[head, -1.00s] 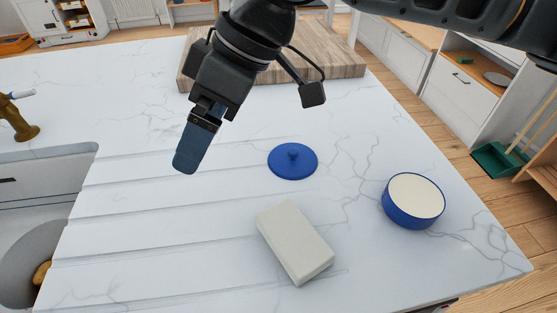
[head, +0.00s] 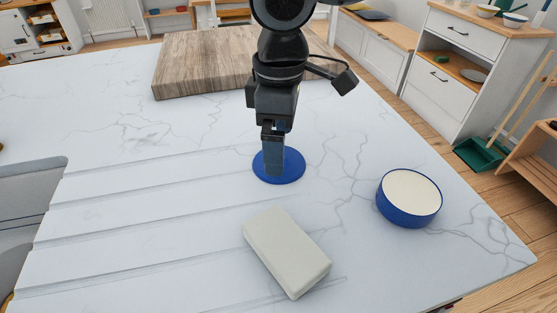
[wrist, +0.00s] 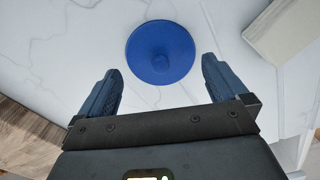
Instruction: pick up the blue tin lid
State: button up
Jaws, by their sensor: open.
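The blue tin lid (head: 291,167) is a round disc with a small knob, lying flat on the white marbled counter. In the wrist view the lid (wrist: 160,52) is ahead of the fingertips, centred between them sideways. My gripper (head: 273,172) is open and empty, pointing down over the lid in the head view and hiding its knob and part of its middle. In the wrist view the two fingers of my gripper (wrist: 161,75) stand wide apart, with the lid clear of both. The blue tin (head: 409,204) with a cream top face stands to the right.
A pale rectangular block (head: 286,251) lies in front of the lid; it also shows in the wrist view (wrist: 283,28). A wooden board (head: 205,65) lies at the back. A sink (head: 30,200) is at the left. The counter (head: 170,135) around the lid is mostly clear.

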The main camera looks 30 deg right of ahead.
jog(key=shift+f, duration=1.4)
jog(key=shift+c, duration=0.3)
jog(key=c, duration=0.6)
jog(key=shift+r, duration=0.2)
